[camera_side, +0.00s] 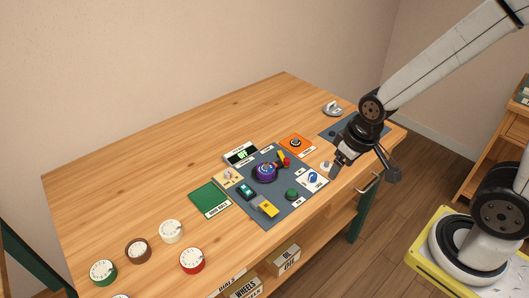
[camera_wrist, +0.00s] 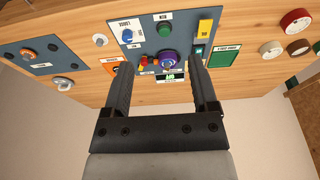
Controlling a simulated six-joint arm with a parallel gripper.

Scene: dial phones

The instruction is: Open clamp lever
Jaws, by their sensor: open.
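A small lever with a red knob and a yellow part (camera_side: 284,160) stands beside a round purple dial (camera_side: 265,172) on the grey panel (camera_side: 262,218); I cannot tell for certain that it is the clamp lever. In the wrist view the red and yellow lever (camera_wrist: 146,63) and the purple dial (camera_wrist: 169,61) show between my finger lines. My gripper (camera_side: 336,167) is to the right of the lever, above the panel's right side, and apart from it. In the wrist view my gripper (camera_wrist: 162,66) has its two fingers wide apart with nothing held.
The panel also bears a green button (camera_side: 291,194), a yellow switch (camera_side: 268,209) and a blue knob (camera_side: 313,177). A second mat (camera_side: 332,125) lies partly behind my arm, near a grey metal handle (camera_side: 332,108). Several round dials (camera_side: 191,260) lie at the front left. The table's back left is clear.

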